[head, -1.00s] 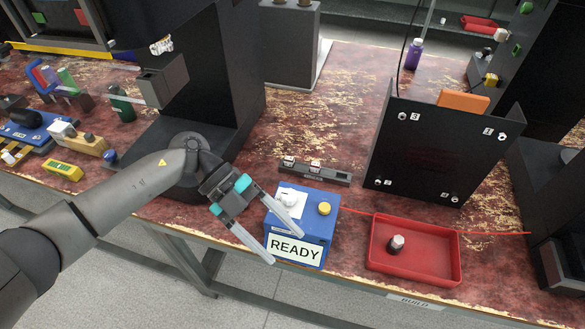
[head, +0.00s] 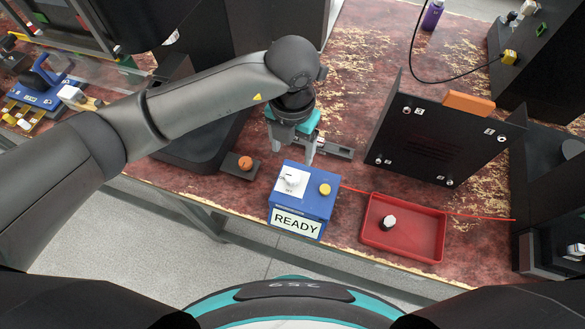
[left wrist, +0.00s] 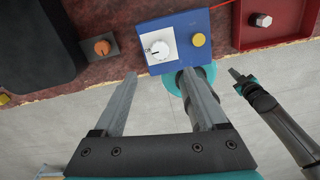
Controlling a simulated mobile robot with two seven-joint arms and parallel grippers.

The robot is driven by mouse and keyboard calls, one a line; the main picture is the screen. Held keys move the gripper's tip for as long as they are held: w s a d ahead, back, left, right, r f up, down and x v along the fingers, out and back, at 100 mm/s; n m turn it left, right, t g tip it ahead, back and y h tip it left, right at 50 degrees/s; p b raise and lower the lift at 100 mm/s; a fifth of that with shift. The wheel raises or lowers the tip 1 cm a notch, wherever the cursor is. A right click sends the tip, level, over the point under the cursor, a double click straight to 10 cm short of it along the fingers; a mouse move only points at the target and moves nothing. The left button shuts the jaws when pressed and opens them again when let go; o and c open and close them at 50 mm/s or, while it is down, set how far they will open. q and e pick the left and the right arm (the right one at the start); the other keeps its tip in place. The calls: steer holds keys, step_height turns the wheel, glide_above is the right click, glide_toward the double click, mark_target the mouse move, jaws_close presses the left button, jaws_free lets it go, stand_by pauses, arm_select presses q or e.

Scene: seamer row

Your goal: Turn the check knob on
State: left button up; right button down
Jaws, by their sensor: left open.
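The white check knob (head: 291,179) sits on a white plate on top of a blue box (head: 315,205) with a READY sign on its front. The knob also shows in the left wrist view (left wrist: 159,50), with a small dark mark at its left; its exact setting is too small to read. My left gripper (head: 292,153) is open and empty, pointing down just behind the box. In the left wrist view its two fingers (left wrist: 163,78) stand apart, with the knob in line with the gap, not touching it. My right gripper (left wrist: 238,82) shows small at the right there; its jaw state is unclear.
A yellow button (head: 324,189) sits beside the knob. A red tray (head: 425,240) holding a capped knob stands right of the box. An orange knob on a small dark block (head: 245,163) is to the left. A black panel (head: 440,135) stands behind the tray.

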mark_target(292, 176)
arm_select(q)
step_height(292, 176, down, 11)
steer(key=shift+r+b, duration=0.1)
steer(key=shift+b, duration=0.45)
steer(key=shift+w, duration=0.1)
jaws_close()
